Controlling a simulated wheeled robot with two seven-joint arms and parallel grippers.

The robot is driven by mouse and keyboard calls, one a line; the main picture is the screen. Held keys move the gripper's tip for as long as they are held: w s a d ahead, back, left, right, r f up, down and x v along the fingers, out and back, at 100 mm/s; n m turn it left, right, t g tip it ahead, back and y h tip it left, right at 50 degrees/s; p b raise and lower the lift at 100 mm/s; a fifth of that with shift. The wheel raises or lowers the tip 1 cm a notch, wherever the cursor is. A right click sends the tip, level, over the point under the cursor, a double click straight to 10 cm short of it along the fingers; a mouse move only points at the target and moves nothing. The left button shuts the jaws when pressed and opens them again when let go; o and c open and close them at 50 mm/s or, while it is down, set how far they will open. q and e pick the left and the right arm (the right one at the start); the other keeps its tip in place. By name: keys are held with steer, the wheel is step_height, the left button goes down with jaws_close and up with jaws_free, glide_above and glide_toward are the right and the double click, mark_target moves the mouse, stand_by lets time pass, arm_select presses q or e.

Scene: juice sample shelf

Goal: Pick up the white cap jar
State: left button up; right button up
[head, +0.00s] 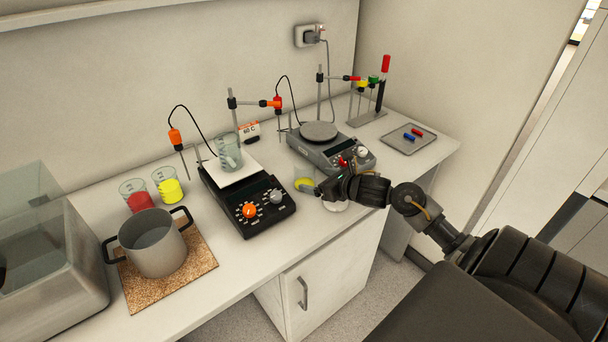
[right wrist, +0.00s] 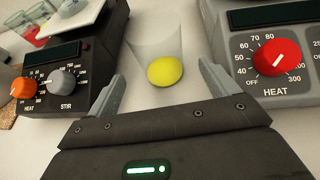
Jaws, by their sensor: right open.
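I cannot make out a jar with a white cap for sure. A pale round thing (head: 335,206) shows partly below my right gripper (head: 311,189) in the head view; the gripper and wrist hide much of it. A clear beaker with yellow in it (right wrist: 165,70) stands just ahead of my right gripper, between its two open fingers, in the right wrist view. Its yellow part also shows beside the fingers in the head view (head: 303,184). The right gripper is open and holds nothing that I can see. My left gripper is not in view.
A black hot plate (head: 262,215) stands left of the gripper and a grey one (head: 345,153) behind it. Further left are beakers of red (head: 139,201) and yellow (head: 170,190) and a pot (head: 153,246) on a cork mat. A tray (head: 408,140) lies at the right.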

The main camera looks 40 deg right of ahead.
mark_target(313, 178)
steer(key=shift+w+p, duration=0.15)
steer(key=shift+p, duration=0.15)
steer(key=p+x, duration=0.1)
steer(key=x, duration=0.2)
steer(key=shift+w+f, duration=0.25)
steer(key=shift+w, duration=0.05)
steer(key=shift+w+f+p, duration=0.25)
steer(key=shift+w+p, duration=0.05)
steer(key=shift+w, duration=0.1)
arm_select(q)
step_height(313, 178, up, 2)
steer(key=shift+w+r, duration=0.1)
arm_select(e)
steer(key=shift+c, duration=0.8)
steer(key=c, duration=0.9)
